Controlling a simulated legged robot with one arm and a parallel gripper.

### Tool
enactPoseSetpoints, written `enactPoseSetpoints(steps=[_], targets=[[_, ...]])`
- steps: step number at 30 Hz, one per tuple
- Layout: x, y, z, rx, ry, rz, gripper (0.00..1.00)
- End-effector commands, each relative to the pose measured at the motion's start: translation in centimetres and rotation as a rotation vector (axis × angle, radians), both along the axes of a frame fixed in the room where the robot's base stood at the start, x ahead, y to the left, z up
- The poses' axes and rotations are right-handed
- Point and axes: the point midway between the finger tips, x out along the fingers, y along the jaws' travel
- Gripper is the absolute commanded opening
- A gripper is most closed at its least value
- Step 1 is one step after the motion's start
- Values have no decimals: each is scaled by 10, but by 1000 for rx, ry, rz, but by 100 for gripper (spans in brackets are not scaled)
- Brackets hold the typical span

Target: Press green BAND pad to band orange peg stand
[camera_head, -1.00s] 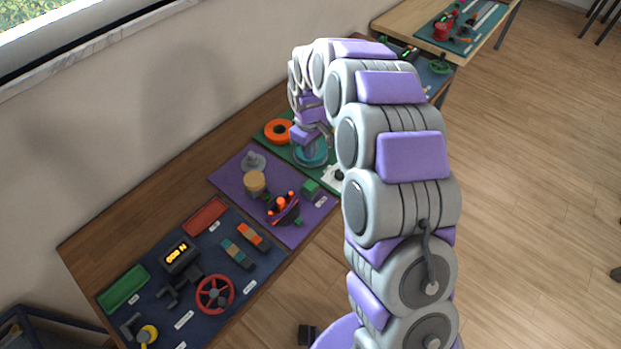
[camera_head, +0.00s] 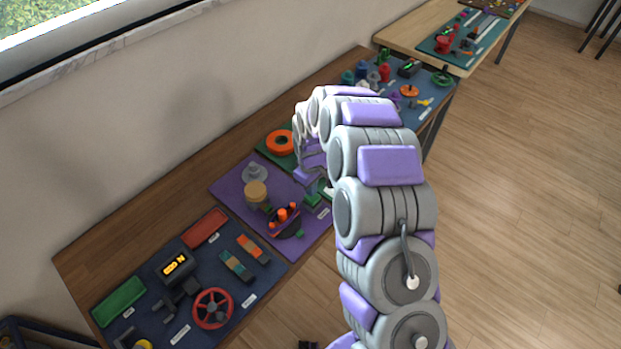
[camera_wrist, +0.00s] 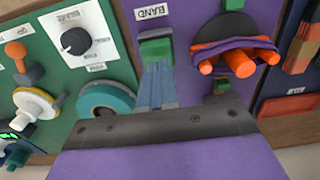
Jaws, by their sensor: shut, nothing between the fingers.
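The green BAND pad (camera_head: 313,199) sits on the purple mat, right of the orange peg stand (camera_head: 285,216). In the wrist view the green pad (camera_wrist: 156,48) lies just beyond the fingertips, beside the white BAND label (camera_wrist: 151,12). My gripper (camera_wrist: 157,70) is shut and empty, its fingers pointing at the pad. I cannot tell whether they touch it. The peg stand (camera_wrist: 236,60) shows several orange pegs with a purple band across them. In the head view my arm partly hides the fingers.
A tan cylinder (camera_head: 256,194) and a grey post (camera_head: 254,174) stand on the purple mat (camera_head: 232,178). The blue mat (camera_head: 205,270) holds a red wheel (camera_head: 212,308).

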Motion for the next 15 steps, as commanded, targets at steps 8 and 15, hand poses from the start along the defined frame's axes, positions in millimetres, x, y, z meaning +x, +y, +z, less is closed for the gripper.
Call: enactPoseSetpoints(steps=[8,15], targets=[[-1,0,-17,-1,2,0,0],[0,0,-17,0,1,0,0]])
